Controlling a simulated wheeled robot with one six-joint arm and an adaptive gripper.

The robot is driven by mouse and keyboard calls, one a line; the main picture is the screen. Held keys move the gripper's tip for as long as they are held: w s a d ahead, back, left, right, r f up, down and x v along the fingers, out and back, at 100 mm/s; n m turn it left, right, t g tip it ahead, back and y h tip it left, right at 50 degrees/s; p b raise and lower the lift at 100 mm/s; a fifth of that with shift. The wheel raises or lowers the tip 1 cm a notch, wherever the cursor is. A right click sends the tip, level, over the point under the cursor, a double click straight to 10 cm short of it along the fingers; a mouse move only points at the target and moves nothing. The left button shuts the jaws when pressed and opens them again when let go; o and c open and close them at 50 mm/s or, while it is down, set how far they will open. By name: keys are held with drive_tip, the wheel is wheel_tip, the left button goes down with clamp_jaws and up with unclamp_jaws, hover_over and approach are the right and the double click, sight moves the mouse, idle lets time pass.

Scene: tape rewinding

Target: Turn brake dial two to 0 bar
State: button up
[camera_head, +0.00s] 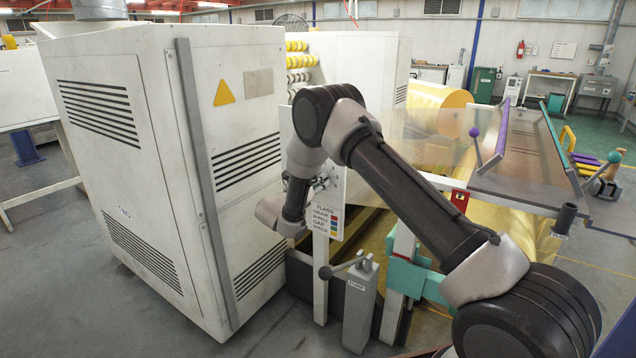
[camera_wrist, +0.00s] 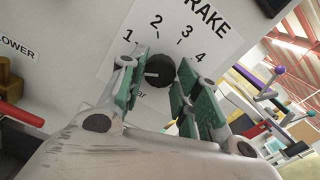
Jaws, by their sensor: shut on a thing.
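A round black dial (camera_wrist: 158,71) sits on a white panel marked "RAKE", the rest of the word cut off, in the wrist view. The numbers 1 to 4 run around its top from left to right. A short white mark on the dial points left, below the 1. The 0 is hidden, and I cannot read which brake dial this is. My gripper (camera_wrist: 160,76) is shut on the dial, one green-padded finger on each side. In the head view my gripper (camera_head: 318,182) is at the machine's panel, and the dial is hidden there.
A "LOWER" label and an orange-brown control (camera_wrist: 10,75) are left of the dial. In the head view, a white cabinet (camera_head: 180,150) stands left of my arm.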

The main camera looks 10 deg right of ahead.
drive_tip(key=shift+f, duration=0.1)
drive_tip(key=o, duration=1)
drive_tip(key=shift+o, duration=0.3)
drive_tip(key=v, duration=1.2)
